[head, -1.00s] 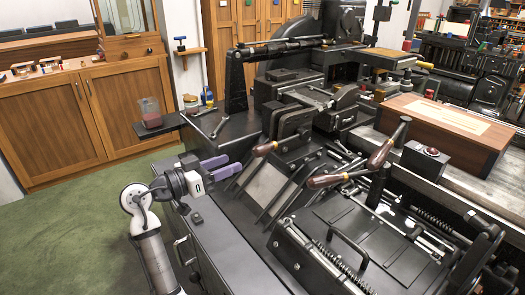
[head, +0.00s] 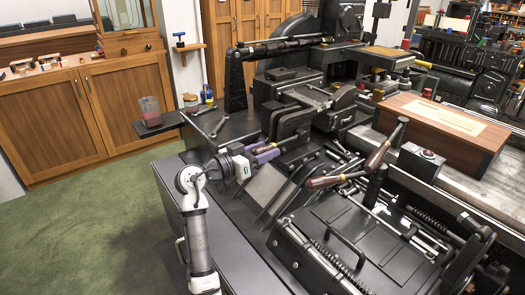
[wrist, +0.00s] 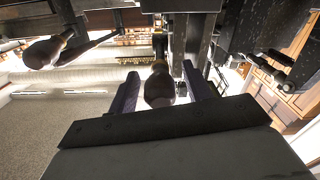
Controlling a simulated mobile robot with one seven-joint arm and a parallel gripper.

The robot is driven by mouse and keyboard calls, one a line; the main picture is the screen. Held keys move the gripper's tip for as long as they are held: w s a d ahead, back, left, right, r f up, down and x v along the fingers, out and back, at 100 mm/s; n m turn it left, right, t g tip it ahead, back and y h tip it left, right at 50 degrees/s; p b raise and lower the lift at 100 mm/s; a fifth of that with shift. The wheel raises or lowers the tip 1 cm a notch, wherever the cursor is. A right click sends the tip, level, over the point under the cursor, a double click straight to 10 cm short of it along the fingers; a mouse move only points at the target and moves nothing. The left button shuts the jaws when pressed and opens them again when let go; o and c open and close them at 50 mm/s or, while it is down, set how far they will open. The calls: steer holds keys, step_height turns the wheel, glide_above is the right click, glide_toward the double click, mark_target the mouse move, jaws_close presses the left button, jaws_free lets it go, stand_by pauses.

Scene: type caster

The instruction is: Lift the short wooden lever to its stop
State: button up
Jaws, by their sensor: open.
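The short wooden lever (head: 263,146) has a brown handle on the dark machine, left of the other wooden handles in the head view. My gripper (head: 267,153), with purple fingers, has reached it and partly hides it. In the wrist view, a rounded dark-brown wooden handle end (wrist: 160,90) shows between the two fingers of my gripper (wrist: 162,92). The gripper is open, with a gap visible on both sides of the handle.
Two other wooden handles (head: 378,155) (head: 323,182) stand to the right; one wooden knob (wrist: 43,53) shows at left in the wrist view. Sloped dark plates (head: 262,190) lie just below my gripper. Green floor is clear at left.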

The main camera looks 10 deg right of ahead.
jaws_close()
steer(key=r+y+p, duration=0.1)
steer(key=p, duration=0.1)
steer(key=r+g+y+p, duration=0.1)
steer(key=r+p, duration=0.1)
steer(key=r+y+p, duration=0.1)
steer(key=r+p, duration=0.1)
steer(key=shift+w+d+r, duration=0.1)
steer(key=shift+d+r, duration=0.1)
steer(key=shift+d, duration=0.15)
steer(key=shift+w+d+r+g+y+p, duration=0.2)
steer(key=shift+r+g+y+p, duration=0.3)
steer(key=shift+y+p, duration=0.5)
jaws_free()
steer(key=shift+d+f, duration=0.1)
